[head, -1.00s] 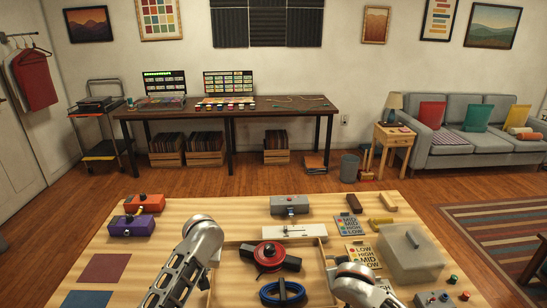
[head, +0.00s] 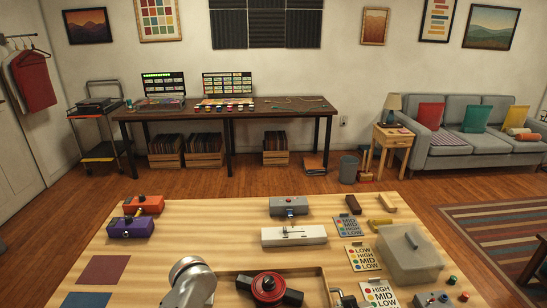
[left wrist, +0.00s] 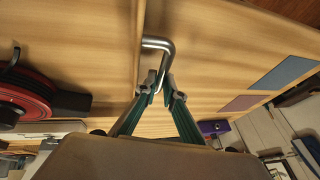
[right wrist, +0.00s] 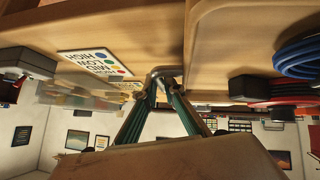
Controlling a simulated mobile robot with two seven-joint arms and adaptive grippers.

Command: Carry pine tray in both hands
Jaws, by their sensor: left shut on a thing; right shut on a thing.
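The pine tray (head: 325,285) is at the bottom edge of the head view, its near part cut off. It holds a red reel (head: 268,286) with black parts, which also shows in the left wrist view (left wrist: 25,102). A blue coil (right wrist: 298,60) lies in it in the right wrist view. My left gripper (left wrist: 160,88) is shut on a metal handle (left wrist: 160,46) on one side of the tray. My right gripper (right wrist: 165,80) is shut at the opposite side, its handle mostly hidden. Whether the tray is clear of the table cannot be told.
The table (head: 195,235) bears a white device (head: 294,235) just beyond the tray, and a grey box (head: 289,206). Printed cards (head: 362,257) and a translucent bin (head: 410,255) stand right. Orange (head: 145,204) and purple (head: 130,228) boxes stand left, with bare wood between.

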